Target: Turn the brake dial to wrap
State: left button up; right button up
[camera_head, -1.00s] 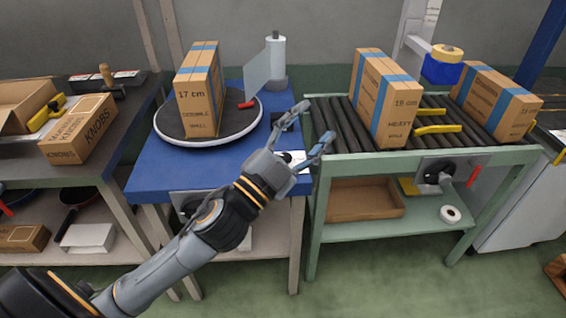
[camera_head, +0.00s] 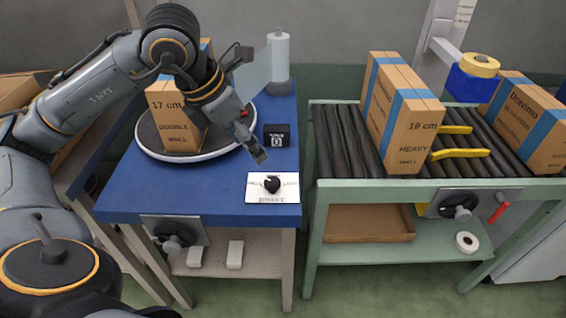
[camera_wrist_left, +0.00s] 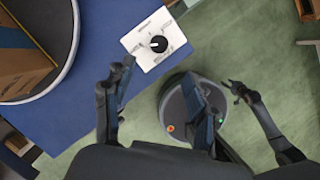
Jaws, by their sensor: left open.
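The brake dial (camera_head: 272,184) is a black knob on a white labelled plate (camera_head: 256,193), at the front right corner of the blue table. The dial (camera_wrist_left: 158,43) also shows in the left wrist view, with a pale mark on its left side. Its small labels are too blurred to tell which one it points at. My left gripper (camera_head: 254,105) is open and empty, above the table's right part, behind and above the dial. In the wrist view its spread fingers (camera_wrist_left: 178,80) are apart from the knob, which lies beyond them.
A box (camera_head: 181,125) marked 17 cm stands on the round turntable (camera_head: 150,142), left of the dial. A black display (camera_head: 277,136) sits behind the dial. A green roller conveyor (camera_head: 340,187) with large boxes is to the right, across a narrow gap.

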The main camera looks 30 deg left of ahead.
aim_at(272, 182)
pick_arm(q)
jog(key=b+x, duration=0.1)
jog(key=x, duration=1.2)
jog(key=shift+s+f+b, duration=0.15)
jog(key=shift+b, duration=0.2)
pick_arm(e)
jog(key=w+r, duration=0.2)
jog(key=r, duration=0.1)
jog(key=w+r, duration=0.1)
jog(key=shift+w+a+r, duration=0.2)
jog(key=shift+a+r, duration=0.1)
jog(key=shift+r, duration=0.05)
pick_arm(q)
jog(key=c, duration=1.1)
